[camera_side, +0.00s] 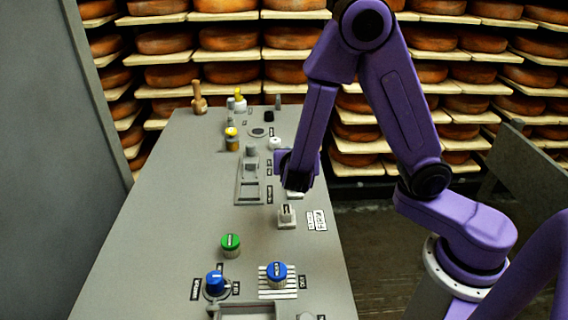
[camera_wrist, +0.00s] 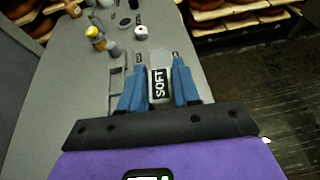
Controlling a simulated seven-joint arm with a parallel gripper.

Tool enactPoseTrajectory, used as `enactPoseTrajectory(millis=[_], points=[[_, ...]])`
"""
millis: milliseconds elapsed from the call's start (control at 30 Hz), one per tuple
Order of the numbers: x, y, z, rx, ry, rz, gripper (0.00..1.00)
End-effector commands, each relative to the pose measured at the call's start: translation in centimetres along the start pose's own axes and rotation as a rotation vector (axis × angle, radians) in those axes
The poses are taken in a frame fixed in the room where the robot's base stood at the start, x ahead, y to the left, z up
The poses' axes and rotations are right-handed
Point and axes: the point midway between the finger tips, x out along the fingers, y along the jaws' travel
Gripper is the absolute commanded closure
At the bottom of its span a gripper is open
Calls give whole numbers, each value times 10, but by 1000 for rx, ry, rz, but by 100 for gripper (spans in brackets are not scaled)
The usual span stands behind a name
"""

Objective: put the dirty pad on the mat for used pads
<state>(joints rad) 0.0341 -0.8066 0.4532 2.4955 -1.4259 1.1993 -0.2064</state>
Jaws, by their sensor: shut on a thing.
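My gripper (camera_side: 297,188) is over the right side of the grey table in the side view. In the wrist view its two blue fingers (camera_wrist: 159,88) are shut on a grey block (camera_wrist: 159,62) with a black label reading SOFT. I cannot tell whether this block is the dirty pad. In the side view my gripper hides most of it, and a pale edge shows just below the fingers. A small pale block (camera_side: 286,213) stands on a white base nearer the camera, beside a white label (camera_side: 317,220). I cannot tell which surface is the used-pad mat.
A grey slotted tray (camera_side: 242,190) lies left of my gripper. A yellow-topped jar (camera_side: 232,140) stands behind. The table's left side is clear.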

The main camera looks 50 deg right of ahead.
Motion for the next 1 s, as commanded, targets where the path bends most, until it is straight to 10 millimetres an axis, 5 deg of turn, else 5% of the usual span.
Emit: enactPoseTrajectory(millis=[200,433,1000], points=[[51,-42,19,78,-1,-188,99],[77,-65,27,118,0,-285,99],[170,-8,10,117,0,-291,99]])
